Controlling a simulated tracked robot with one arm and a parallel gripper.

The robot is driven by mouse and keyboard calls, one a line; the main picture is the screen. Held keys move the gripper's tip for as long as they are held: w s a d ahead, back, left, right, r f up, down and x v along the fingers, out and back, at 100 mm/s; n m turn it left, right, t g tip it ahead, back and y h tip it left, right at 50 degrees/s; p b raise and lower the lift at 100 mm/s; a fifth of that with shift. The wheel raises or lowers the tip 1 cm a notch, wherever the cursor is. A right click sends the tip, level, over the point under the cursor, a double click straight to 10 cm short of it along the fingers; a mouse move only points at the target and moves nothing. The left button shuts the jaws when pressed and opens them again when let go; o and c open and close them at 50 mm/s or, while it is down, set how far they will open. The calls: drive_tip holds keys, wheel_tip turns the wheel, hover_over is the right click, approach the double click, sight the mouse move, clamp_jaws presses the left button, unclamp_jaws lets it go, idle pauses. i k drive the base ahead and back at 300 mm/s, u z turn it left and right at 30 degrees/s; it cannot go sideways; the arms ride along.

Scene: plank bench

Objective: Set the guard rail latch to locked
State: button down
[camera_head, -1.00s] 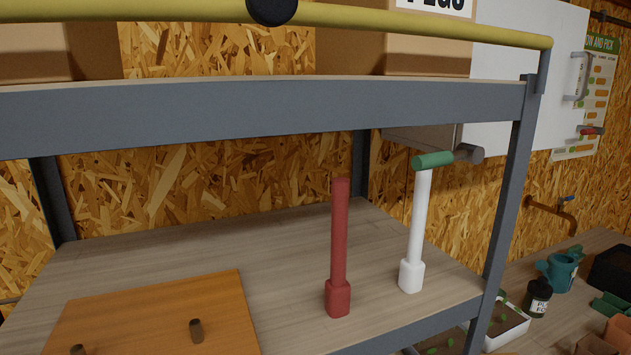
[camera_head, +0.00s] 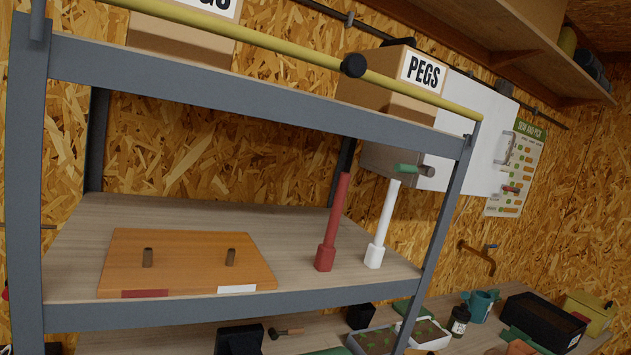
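A yellow guard rail (camera_head: 270,45) runs along the front of the upper shelf, fixed to the grey uprights at both ends. A round black knob (camera_head: 352,65) sits on the rail near its middle. No part marked as a latch or as locked is readable, so I cannot tell its state. My gripper is not in view.
On the lower shelf stand a red post (camera_head: 336,220) and a white post (camera_head: 383,225). A wooden board (camera_head: 190,265) with two pegs lies left. PEGS boxes (camera_head: 385,95) stand above the upper shelf.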

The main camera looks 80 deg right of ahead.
sight(425, 171)
drive_tip(key=u, duration=0.15)
drive_tip(key=k, duration=1.2)
drive_tip(key=z, duration=0.85)
drive_tip(key=i, duration=1)
drive_tip(key=u, duration=0.05)
